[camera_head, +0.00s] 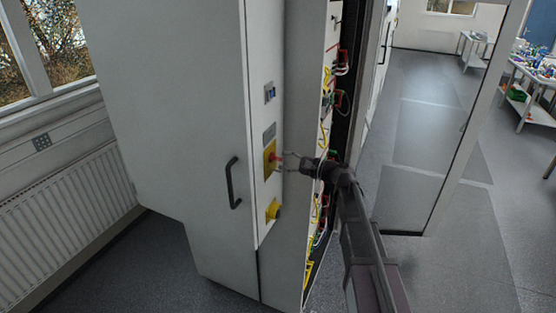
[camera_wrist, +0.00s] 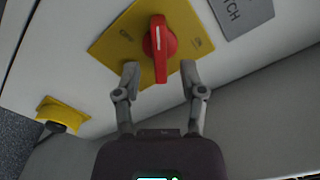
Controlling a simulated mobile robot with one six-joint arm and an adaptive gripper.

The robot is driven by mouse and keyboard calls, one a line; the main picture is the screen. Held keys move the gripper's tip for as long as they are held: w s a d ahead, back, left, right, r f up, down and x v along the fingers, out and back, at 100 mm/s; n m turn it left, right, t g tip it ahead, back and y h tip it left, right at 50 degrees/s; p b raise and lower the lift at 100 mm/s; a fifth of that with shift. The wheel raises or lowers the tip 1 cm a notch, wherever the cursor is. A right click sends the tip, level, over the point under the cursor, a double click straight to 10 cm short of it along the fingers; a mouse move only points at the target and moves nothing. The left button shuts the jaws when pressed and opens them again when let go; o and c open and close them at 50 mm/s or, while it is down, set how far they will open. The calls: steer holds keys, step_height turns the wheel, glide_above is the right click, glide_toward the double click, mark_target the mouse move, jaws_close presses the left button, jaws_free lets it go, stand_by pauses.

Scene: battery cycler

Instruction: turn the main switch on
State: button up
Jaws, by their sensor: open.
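The main switch is a red rotary knob (camera_wrist: 160,45) on a yellow plate (camera_wrist: 120,38), on the cabinet's light grey front. A white line runs along the knob's grip. In the head view the red knob (camera_head: 274,158) sits on its yellow plate (camera_head: 268,167), right of the black door handle. My gripper (camera_wrist: 158,78) is open, its two fingers apart on either side of the knob's lower end. The fingertips lie over the plate's lower edge in the wrist view; I cannot tell if they touch anything. In the head view my gripper (camera_head: 281,162) reaches the switch from the right.
A grey label (camera_wrist: 242,14) is beside the yellow plate. A second yellow part (camera_wrist: 62,113) protrudes from the panel; it also shows below the switch in the head view (camera_head: 273,209). An open rack with cables (camera_head: 325,105) stands close to my arm.

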steer(key=shift+x, duration=1.4)
jaws_close()
